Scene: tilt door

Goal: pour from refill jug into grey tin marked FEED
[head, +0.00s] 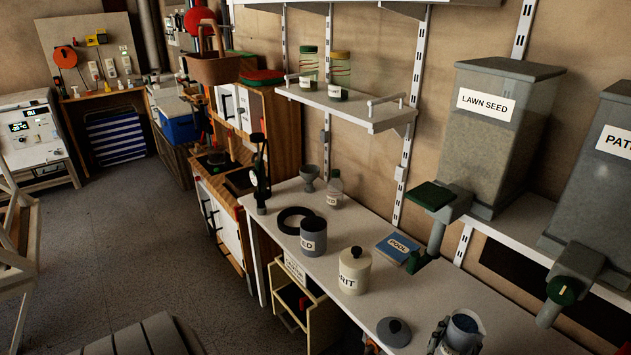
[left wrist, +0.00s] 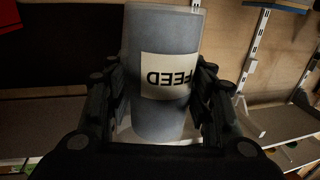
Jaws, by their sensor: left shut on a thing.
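The grey tin (head: 313,235) stands upright and uncovered on the white counter (head: 345,210); only "ED" of its label shows. My left gripper (head: 457,341) is at the bottom right of the head view, shut on a grey-blue container that I take as the refill jug (head: 466,324). The jug is open at the top, with bluish contents, and is apart from the tin. In the left wrist view the jug (left wrist: 165,113) fills the space between the fingers (left wrist: 162,95); its FEED label appears upside down. My right gripper is not in view.
A cream GRIT tin (head: 354,272) with its lid on stands between tin and jug. A grey lid (head: 394,331) lies at the counter's front. A black ring (head: 293,219) lies beside the tin. A blue POOL packet (head: 398,248) and LAWN SEED hopper (head: 500,130) are at the right.

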